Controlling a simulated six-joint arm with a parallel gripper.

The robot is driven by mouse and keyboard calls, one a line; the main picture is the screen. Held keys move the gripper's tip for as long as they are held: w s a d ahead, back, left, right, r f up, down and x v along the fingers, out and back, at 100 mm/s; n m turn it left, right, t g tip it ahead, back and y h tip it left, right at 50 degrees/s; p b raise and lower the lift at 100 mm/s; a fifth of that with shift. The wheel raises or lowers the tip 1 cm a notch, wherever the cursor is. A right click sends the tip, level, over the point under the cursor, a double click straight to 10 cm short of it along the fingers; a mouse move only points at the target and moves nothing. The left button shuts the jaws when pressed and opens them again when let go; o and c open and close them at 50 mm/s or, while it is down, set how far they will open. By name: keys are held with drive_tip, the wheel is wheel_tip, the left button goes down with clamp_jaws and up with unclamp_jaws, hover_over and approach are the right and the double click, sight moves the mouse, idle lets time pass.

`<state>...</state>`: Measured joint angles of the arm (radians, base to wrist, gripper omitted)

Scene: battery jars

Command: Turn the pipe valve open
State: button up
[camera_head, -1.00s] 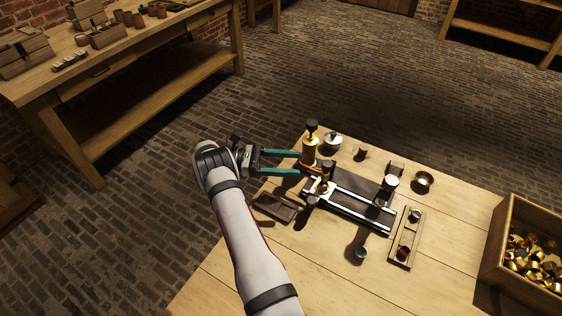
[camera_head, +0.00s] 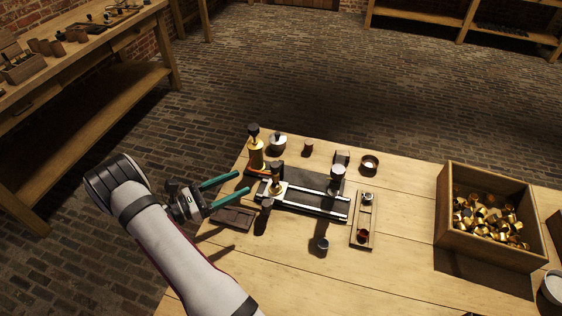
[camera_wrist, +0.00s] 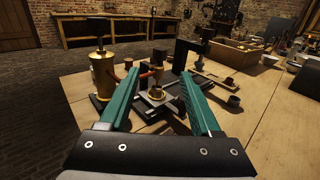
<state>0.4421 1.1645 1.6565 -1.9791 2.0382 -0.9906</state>
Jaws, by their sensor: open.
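A brass canister (camera_head: 256,155) with a black top stands upright at the table's back left corner; the wrist view shows it left of my fingers (camera_wrist: 103,75). A reddish pipe (camera_wrist: 130,77) runs from it towards a smaller brass fitting with a dark top (camera_head: 276,178), also seen between my fingers in the wrist view (camera_wrist: 157,62). I cannot tell which part is the valve handle or how it is turned. My gripper (camera_head: 243,182), with two green fingers, is open and empty, left of the fitting, apart from it.
A dark base with pale rails (camera_head: 310,202) carries the fitting. A dark flat block (camera_head: 233,218) lies below my fingers. A small wooden tray (camera_head: 362,232), a metal cup (camera_head: 370,162) and a wooden crate of brass pieces (camera_head: 448,230) stand to the right. The front of the table is clear.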

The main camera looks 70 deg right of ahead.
sight(275, 169)
drive_tip(key=x, duration=1.5)
drive_tip(key=shift+c, duration=0.2)
clamp_jaws()
